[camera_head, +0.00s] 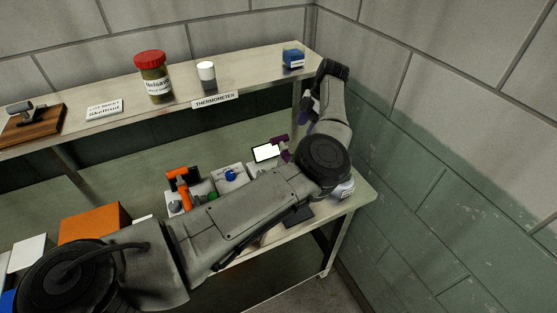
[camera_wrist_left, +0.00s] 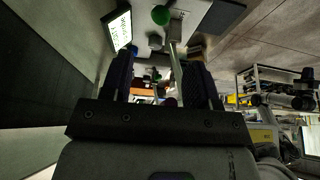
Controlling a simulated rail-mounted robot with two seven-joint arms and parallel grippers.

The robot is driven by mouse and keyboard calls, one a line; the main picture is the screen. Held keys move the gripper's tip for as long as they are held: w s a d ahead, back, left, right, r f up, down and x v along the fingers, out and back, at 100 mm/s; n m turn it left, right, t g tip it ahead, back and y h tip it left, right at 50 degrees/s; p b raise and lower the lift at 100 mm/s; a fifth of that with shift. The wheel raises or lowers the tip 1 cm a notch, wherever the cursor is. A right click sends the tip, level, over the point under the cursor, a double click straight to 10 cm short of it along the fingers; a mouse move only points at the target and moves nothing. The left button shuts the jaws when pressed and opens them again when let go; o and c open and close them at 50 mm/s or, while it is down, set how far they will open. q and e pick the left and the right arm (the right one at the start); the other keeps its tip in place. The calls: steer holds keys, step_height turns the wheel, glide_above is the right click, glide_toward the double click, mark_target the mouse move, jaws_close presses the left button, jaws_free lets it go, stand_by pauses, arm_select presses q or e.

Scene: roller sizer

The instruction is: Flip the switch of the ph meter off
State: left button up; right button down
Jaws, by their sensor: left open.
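My left gripper (camera_head: 281,147) is low over the bench beside a small lit white screen (camera_head: 265,152). I take this screen to be part of the pH meter, but no label on it can be read. In the left wrist view the screen (camera_wrist_left: 119,28) lies at the upper left, with a green round knob (camera_wrist_left: 160,15) to its right. My left gripper also shows there with its dark fingers (camera_wrist_left: 160,68) apart. A pale, slim part shows between and beyond the fingers; I cannot tell if it is the switch. My right gripper is not seen.
An orange-handled device (camera_head: 184,188) and a white unit with a blue knob (camera_head: 230,175) stand left of the screen. An orange box (camera_head: 92,222) is further left. The upper shelf (camera_head: 125,100) holds a red-lidded jar (camera_head: 152,80) and a blue box (camera_head: 293,58). A wall closes the right side.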

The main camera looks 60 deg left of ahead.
arm_select(q)
steer(key=x, duration=1.3)
steer(key=shift+c, duration=0.3)
